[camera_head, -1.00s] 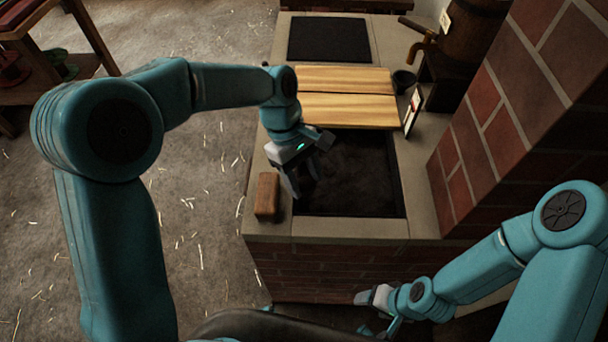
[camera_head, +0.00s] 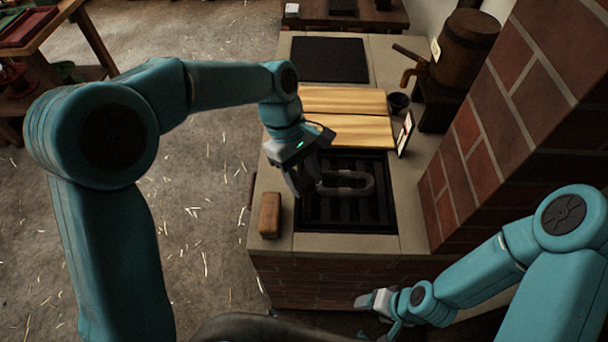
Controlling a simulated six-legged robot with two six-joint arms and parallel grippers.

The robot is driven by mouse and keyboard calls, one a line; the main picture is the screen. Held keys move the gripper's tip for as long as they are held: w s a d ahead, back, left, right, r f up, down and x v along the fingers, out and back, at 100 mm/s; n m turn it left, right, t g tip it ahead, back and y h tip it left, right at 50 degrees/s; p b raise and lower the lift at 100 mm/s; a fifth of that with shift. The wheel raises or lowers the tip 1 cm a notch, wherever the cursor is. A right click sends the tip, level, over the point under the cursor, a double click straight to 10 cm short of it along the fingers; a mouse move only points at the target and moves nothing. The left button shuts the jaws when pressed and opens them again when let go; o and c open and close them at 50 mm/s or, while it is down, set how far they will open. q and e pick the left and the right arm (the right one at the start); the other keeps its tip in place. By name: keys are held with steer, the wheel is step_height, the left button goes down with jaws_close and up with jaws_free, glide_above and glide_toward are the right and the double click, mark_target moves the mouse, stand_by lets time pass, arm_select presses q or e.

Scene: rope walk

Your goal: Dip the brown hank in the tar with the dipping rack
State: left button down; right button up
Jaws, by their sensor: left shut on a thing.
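The dipping rack (camera_head: 345,212), a dark slatted frame, shows in the opening of the brick-sided vat. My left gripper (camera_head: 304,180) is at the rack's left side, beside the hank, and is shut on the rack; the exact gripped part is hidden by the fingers. The tar surface is not clearly visible beneath the slats. My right gripper (camera_head: 373,301) is low in front of the vat, away from the rack; its jaws are too small to read.
Pale wooden boards (camera_head: 345,132) cover the vat's middle. A brown block (camera_head: 270,214) sits on the left rim. A small dark cup (camera_head: 398,103) and an upright card (camera_head: 405,133) stand at right, near a barrel (camera_head: 464,45) and a brick pillar (camera_head: 500,130).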

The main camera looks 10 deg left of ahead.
arm_select(q)
steer(key=c, duration=0.6)
jaws_free()
steer(key=shift+s+r, duration=0.1)
steer(key=shift+r, duration=0.1)
steer(key=shift+w+a+r, duration=0.1)
steer(key=shift+w+r, duration=0.15)
steer(key=shift+r, duration=0.05)
steer(key=p+v, duration=0.1)
steer(key=v, duration=1.4)
steer(key=shift+s+r, duration=0.15)
steer(key=shift+r, duration=0.2)
